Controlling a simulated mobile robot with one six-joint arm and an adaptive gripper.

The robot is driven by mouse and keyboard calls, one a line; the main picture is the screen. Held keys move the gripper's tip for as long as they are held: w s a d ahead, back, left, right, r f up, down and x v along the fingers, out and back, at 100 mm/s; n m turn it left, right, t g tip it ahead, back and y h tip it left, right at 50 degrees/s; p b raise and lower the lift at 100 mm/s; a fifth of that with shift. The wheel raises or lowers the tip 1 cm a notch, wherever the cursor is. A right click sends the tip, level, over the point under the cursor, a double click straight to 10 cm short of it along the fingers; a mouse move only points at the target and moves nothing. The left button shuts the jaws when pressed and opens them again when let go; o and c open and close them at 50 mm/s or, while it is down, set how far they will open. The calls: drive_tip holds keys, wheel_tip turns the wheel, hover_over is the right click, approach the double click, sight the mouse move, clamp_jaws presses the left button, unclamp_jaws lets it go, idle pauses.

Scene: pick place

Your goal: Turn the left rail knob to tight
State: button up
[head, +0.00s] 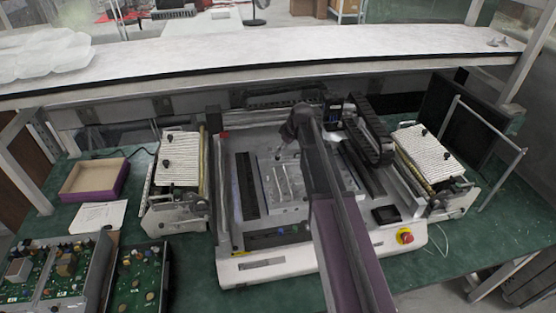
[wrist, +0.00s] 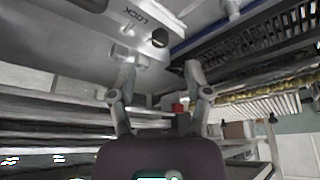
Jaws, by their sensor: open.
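My gripper (wrist: 161,72) is open in the wrist view, with its two fingers spread apart and nothing between the tips. Just beyond the tips is a pale metal panel marked LOCK (wrist: 140,17). A dark round knob or hole (wrist: 160,38) sits beside that label, and a small pale metal block (wrist: 126,54) shows near the left fingertip. I cannot tell for sure which of these is the left rail knob. In the head view my arm reaches over the white machine (head: 255,268), and the gripper end (head: 295,128) is small above its bed. The knob cannot be made out there.
Feeders with ribbed white tops stand left (head: 181,158) and right (head: 430,150) of the machine. A red stop button (head: 404,236) is at its front right. Circuit boards (head: 62,268) and a purple-sided box (head: 95,179) lie on the left. A white shelf (head: 250,48) spans the back.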

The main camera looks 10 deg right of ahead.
sight(279, 157)
drive_tip(key=shift+b+x, duration=2.1)
drive_tip(key=shift+x, duration=0.45)
clamp_jaws()
